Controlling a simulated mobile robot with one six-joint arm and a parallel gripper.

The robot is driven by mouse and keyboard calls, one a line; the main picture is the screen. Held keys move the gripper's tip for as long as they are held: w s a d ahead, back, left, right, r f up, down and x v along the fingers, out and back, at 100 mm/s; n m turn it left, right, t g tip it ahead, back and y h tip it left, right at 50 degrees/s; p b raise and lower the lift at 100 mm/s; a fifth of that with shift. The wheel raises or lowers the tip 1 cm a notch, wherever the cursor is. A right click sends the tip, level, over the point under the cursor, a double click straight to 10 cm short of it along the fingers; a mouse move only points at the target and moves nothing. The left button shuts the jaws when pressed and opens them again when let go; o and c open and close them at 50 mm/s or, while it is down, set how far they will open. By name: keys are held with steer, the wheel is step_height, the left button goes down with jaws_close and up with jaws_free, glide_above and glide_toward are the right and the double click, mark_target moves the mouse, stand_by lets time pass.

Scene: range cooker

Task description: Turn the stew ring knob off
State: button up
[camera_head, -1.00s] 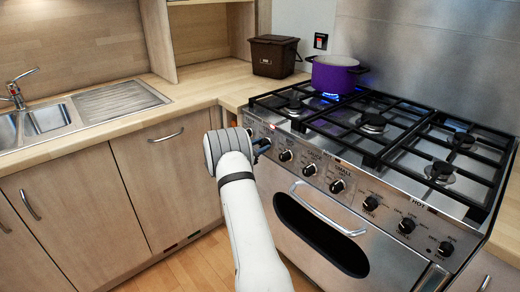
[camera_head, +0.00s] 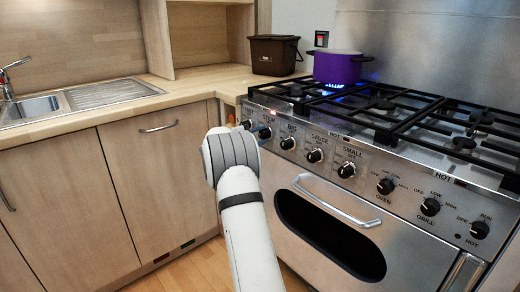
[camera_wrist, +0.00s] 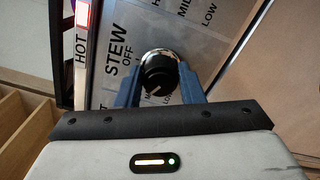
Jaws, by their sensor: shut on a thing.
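The stew ring knob (camera_wrist: 158,73) is round and black with a silver collar, beside the words STEW and OFF in the wrist view. A pale mark on it points to the lower left, away from OFF. My gripper (camera_wrist: 160,82) has its blue fingers on either side of the knob and is shut on it. In the head view my gripper (camera_head: 256,130) is at the left end of the cooker's front panel, and the stew knob (camera_head: 265,132) shows beside it. A blue flame (camera_head: 334,87) burns under the purple pot (camera_head: 338,67) on the back left ring.
More black knobs run to the right, with the big ring knob (camera_head: 288,143) the closest. The oven door handle (camera_head: 335,203) juts out below. Black pan supports (camera_head: 400,112) cover the hob. A brown bin (camera_head: 274,55) stands on the worktop at the left.

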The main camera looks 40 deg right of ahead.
steer(key=m+b, duration=0.2)
steer(key=b, duration=0.1)
steer(key=f+m+b, duration=0.1)
steer(key=m+b, duration=0.1)
steer(key=b, duration=0.2)
steer(key=shift+m, duration=0.3)
steer(key=shift+m+b, duration=0.9)
steer(key=shift+b, duration=0.25)
steer(key=m+b, duration=0.1)
steer(key=m, duration=0.2)
steer(key=shift+r, duration=0.2)
steer(key=shift+m, duration=1.6)
steer(key=o, duration=1)
steer(key=shift+a, duration=0.15)
